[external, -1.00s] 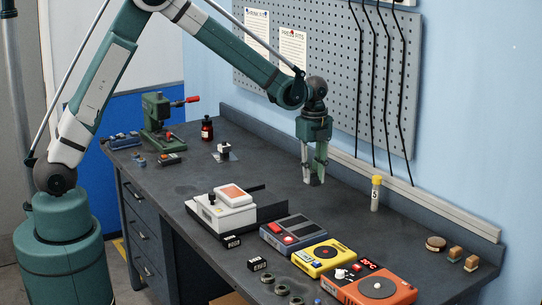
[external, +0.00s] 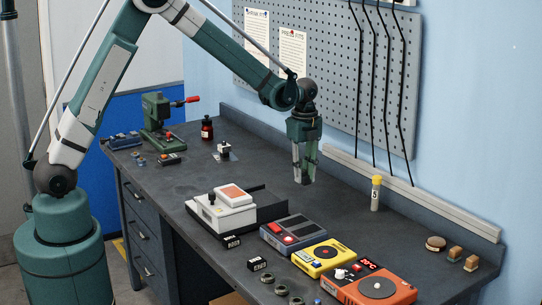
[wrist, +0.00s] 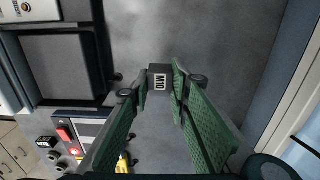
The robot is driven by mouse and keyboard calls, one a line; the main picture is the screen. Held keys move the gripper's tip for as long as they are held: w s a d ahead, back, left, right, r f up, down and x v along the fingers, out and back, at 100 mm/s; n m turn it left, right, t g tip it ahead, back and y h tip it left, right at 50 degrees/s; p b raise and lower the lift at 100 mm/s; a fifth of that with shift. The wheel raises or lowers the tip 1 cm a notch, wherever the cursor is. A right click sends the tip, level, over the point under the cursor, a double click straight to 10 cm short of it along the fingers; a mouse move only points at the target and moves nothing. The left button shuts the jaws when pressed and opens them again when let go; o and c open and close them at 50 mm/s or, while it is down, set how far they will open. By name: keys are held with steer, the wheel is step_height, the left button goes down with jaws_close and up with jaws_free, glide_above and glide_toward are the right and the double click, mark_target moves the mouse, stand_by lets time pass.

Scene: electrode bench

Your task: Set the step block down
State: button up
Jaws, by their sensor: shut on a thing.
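The step block seems to be the small dark block with a white lettered label (wrist: 160,80) in the wrist view. My gripper (wrist: 160,92) is shut on it, a green finger on each side, the label facing the camera. In the external view my gripper (external: 304,180) points down over the back middle of the dark bench (external: 262,160). The block cannot be made out between the fingertips there, and I cannot tell whether it touches the bench.
A white device (external: 222,216) stands front left of my gripper. A grey unit (external: 292,232), a yellow unit (external: 323,256) and an orange unit (external: 368,287) line the front. A yellow-capped vial (external: 375,193) stands to the right. Bare bench surrounds my gripper.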

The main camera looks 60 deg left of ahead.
mark_target(303, 184)
steer(key=shift+f, duration=2.2)
steer(key=shift+f, duration=0.1)
steer(key=shift+f, duration=1.8)
steer(key=shift+f, duration=0.2)
steer(key=o, duration=1.1)
steer(key=shift+c, duration=0.2)
steer(key=shift+r, duration=0.2)
step_height(303, 184, up, 12)
steer(key=shift+r, duration=0.1)
